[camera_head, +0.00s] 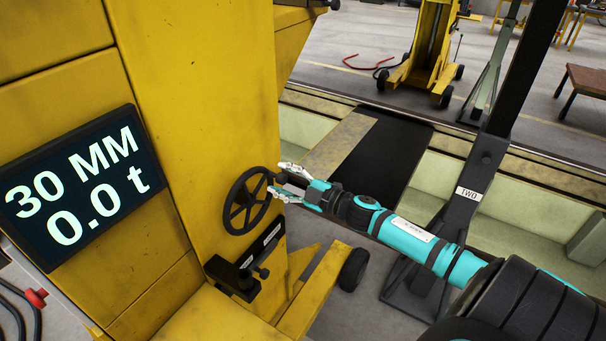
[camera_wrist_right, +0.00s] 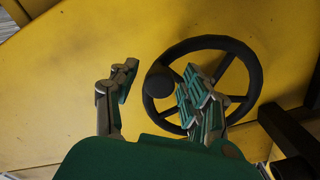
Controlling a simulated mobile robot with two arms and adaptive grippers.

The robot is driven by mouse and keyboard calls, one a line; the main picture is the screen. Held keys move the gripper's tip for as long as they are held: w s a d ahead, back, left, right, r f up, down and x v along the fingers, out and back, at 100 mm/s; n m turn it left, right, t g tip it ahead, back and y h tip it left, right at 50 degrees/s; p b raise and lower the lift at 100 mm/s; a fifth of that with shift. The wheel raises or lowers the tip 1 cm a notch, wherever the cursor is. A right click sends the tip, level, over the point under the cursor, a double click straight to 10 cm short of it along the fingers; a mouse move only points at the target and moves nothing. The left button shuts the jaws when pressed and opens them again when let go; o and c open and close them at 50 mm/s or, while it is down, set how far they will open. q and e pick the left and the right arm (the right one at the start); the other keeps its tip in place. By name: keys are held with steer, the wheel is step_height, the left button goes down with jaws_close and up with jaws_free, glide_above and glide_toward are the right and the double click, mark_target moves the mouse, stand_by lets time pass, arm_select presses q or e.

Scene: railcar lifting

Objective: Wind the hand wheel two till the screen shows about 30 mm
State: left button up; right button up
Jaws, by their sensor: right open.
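The black hand wheel (camera_head: 246,201) is mounted on the side of a yellow lifting jack (camera_head: 211,103). The screen (camera_head: 76,187) on the jack reads 30 MM and 0.0 t. My right gripper (camera_head: 279,181) is at the wheel's right edge, close to its handle knob. In the right wrist view the wheel (camera_wrist_right: 250,68) lies behind the fingers. The round knob (camera_wrist_right: 160,82) shows between the two spread fingers of my right gripper (camera_wrist_right: 158,88). The gripper is open; whether a finger touches the knob I cannot tell. My left gripper is out of view.
A dark stand labelled TWO (camera_head: 469,193) rises to the right, behind my right arm. A black bracket (camera_head: 240,275) juts out below the wheel. A red button (camera_head: 37,298) is at lower left. Another yellow jack (camera_head: 425,50) stands across the pit.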

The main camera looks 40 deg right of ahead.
steer(key=v, duration=1.1)
steer(key=s+d+f+m+g+h+b, duration=0.1)
steer(key=s+d+f+m+h, duration=0.15)
steer(key=f, duration=0.65)
steer(key=s+d+f+m+g+h, duration=0.1)
steer(key=d+f+m+h, duration=0.25)
steer(key=f, duration=0.55)
steer(key=s+f+m+g+h, duration=0.15)
steer(key=s+f, duration=0.25)
steer(key=f, duration=0.4)
steer(key=s+f+m+g, duration=0.2)
steer(key=s+f+g, duration=0.1)
steer(key=f, duration=0.6)
steer(key=s+a+f+m+g+b, duration=0.1)
steer(key=s+a+f+g, duration=0.1)
steer(key=s+a+f, duration=0.45)
steer(key=s+a+f+m+g+b, duration=0.1)
steer(key=s+a+f+g, duration=0.25)
steer(key=s+f, duration=0.55)
steer(key=s+a+f+g+y, duration=0.1)
steer(key=s+a+f+g, duration=0.1)
steer(key=s+a+f, duration=0.2)
steer(key=s+a+f+g, duration=0.2)
steer(key=s+a+f, duration=0.3)
steer(key=s+a, duration=0.3)
steer(key=shift+s+a+y, duration=0.25)
steer(key=shift+s+y, duration=0.1)
steer(key=shift+s, duration=0.25)
